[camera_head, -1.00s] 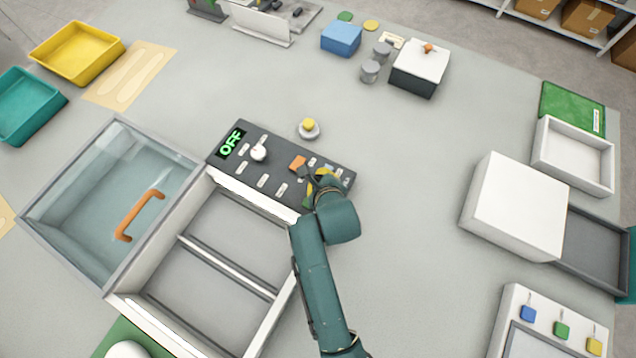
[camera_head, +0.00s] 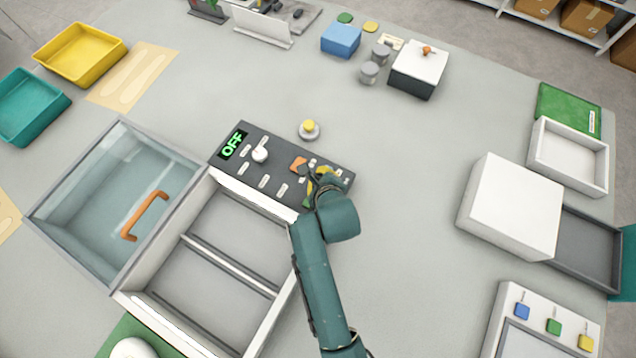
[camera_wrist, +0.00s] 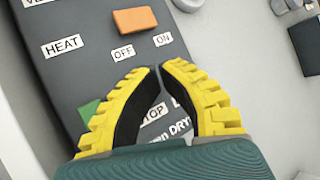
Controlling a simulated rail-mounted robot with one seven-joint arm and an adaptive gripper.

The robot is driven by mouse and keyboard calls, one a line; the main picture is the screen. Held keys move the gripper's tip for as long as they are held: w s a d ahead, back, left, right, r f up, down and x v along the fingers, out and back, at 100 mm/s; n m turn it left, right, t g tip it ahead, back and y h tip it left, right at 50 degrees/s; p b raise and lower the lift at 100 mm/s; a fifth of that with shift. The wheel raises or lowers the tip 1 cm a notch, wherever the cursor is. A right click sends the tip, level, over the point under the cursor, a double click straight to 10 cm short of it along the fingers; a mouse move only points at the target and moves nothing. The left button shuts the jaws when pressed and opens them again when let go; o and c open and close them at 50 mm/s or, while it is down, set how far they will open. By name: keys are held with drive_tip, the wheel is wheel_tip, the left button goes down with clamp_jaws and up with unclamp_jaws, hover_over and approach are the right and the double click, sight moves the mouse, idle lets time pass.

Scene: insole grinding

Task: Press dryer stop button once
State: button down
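The dark dryer control panel (camera_head: 230,168) lies beside the dryer box, and its display (camera_head: 233,145) reads OFF in green. My gripper (camera_head: 310,175) is over the panel's right end, pointing down. A green button (camera_wrist: 88,112) is partly hidden behind the left finger. I see no stop button clearly; the fingers cover that area. I cannot tell whether the tips touch the panel.
An orange block-like button (camera_wrist: 134,20) and a white knob (camera_head: 260,155) stand up from the panel. The dryer's clear lid (camera_head: 105,205) with an orange handle lies left of its open two-part tray (camera_head: 230,265). A yellow-topped round button (camera_head: 309,129) stands behind.

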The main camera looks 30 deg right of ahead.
drive_tip(key=shift+r+p, duration=2.45)
drive_tip(key=shift+r, duration=0.15)
drive_tip(key=shift+f, duration=0.1)
